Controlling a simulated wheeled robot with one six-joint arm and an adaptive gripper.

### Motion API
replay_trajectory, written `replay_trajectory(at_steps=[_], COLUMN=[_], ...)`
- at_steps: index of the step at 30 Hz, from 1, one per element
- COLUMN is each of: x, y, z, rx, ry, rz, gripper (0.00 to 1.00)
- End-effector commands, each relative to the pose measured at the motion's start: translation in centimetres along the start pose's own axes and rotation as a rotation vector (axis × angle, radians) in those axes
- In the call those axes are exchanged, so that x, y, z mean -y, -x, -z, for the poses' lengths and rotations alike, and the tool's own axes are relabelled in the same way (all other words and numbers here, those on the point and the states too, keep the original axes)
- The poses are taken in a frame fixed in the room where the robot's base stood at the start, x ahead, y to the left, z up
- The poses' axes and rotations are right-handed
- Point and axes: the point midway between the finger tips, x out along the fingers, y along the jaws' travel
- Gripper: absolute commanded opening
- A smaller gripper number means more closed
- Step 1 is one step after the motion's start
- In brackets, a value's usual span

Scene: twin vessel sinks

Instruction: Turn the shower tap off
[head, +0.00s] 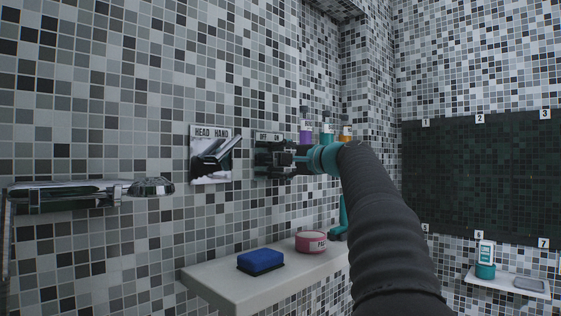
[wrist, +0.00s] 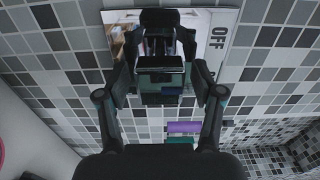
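The shower tap plate (head: 262,137) is on the tiled wall near the centre of the head view, labelled OFF and ON. In the wrist view its plate (wrist: 228,30) shows the word OFF. My gripper (head: 284,158) is at this tap and hides most of it. In the wrist view, my gripper (wrist: 160,80) has its two fingers apart, one on each side of the shiny tap handle (wrist: 160,62). I cannot tell whether the fingers touch the handle.
A HEAD/HAND lever plate (head: 211,165) is just left of the tap. Below are a shelf (head: 215,287), a blue sponge (head: 261,261) and a pink tub (head: 311,241). Bottles (head: 306,134) stand behind my gripper. A chrome fixture (head: 80,193) juts out at left.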

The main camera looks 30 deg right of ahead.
Motion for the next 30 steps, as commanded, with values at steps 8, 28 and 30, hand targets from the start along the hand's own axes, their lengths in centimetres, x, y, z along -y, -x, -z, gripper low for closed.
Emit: replay_trajectory(at_steps=[8,28,30], x=[0.0,0.0,0.0], y=[0.1,10.4,11.2], z=[0.0,0.1,0.1], rx=[0.000,-0.002,-0.003], ry=[-0.001,-0.001,-0.001], rz=[0.000,0.000,0.000], gripper=[0.69,0.69,0.69])
